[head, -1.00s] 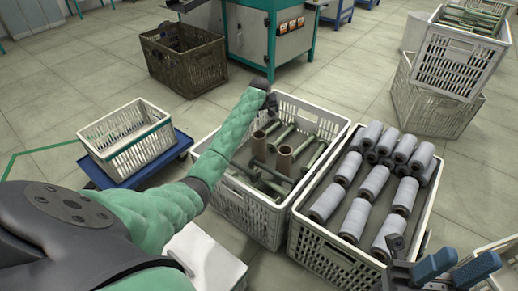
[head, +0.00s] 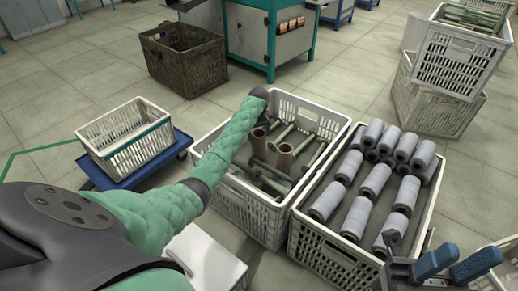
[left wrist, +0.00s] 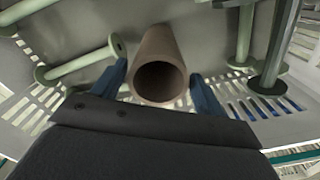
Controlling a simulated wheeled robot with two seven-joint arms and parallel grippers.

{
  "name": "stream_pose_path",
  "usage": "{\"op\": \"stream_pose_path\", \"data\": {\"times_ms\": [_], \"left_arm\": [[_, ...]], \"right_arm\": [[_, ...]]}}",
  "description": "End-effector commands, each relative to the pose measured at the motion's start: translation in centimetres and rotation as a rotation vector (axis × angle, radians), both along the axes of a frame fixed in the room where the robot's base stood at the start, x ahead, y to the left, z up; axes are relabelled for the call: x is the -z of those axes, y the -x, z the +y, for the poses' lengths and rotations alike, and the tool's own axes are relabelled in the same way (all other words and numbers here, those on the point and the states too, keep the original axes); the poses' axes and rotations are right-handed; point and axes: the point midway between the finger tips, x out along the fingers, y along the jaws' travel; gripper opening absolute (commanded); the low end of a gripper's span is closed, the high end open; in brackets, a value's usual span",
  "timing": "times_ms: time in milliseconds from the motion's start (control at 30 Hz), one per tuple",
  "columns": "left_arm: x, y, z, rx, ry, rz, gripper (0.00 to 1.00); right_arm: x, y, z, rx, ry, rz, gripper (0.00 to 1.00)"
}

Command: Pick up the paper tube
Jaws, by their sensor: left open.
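Two brown paper tubes stand upright in the white crate (head: 238,203) in the head view: one at the left (head: 258,143), one nearer the middle (head: 284,157). In the left wrist view a hollow brown tube (left wrist: 158,55) lies between the two blue fingers of my left gripper (left wrist: 160,88), its open end facing the camera. The fingers are apart, with a gap on each side of the tube.
Green flanged bobbins (head: 315,155) lie around the tubes in the crate. A second crate (head: 330,262) to the right holds several grey wound bobbins (head: 375,180). An empty white crate (head: 128,142) stands on a blue dolly at the left. A brown crate (head: 184,60) stands behind.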

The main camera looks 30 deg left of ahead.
Motion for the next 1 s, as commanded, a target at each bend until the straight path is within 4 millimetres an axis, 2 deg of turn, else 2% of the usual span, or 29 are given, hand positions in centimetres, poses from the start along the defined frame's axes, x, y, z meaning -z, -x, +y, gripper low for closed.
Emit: {"op": "stream_pose_path", "data": {"times_ms": [33, 200, 467, 700, 1000], "left_arm": [[1.2, -0.1, 0.0, 0.0, 0.0, 0.001, 0.72], [3.2, -0.1, 0.0, 0.0, 0.0, 0.0, 0.72], [3.4, -0.1, 0.0, 0.0, 0.0, 0.0, 0.72], [3.4, -0.1, 0.0, 0.0, 0.0, 0.0, 0.27], [2.9, -0.2, 0.0, 0.0, 0.0, -0.001, 0.26]], "right_arm": [[0.6, -0.1, 0.1, -0.009, -0.004, -0.003, 0.36], [0.8, -0.1, 0.4, -0.034, -0.015, -0.004, 0.36], [0.7, -0.1, 0.5, -0.039, -0.017, -0.004, 0.36], [0.7, -0.1, 0.4, -0.037, -0.016, -0.005, 0.36], [0.5, -0.1, 0.4, -0.036, -0.016, -0.006, 0.36]]}}
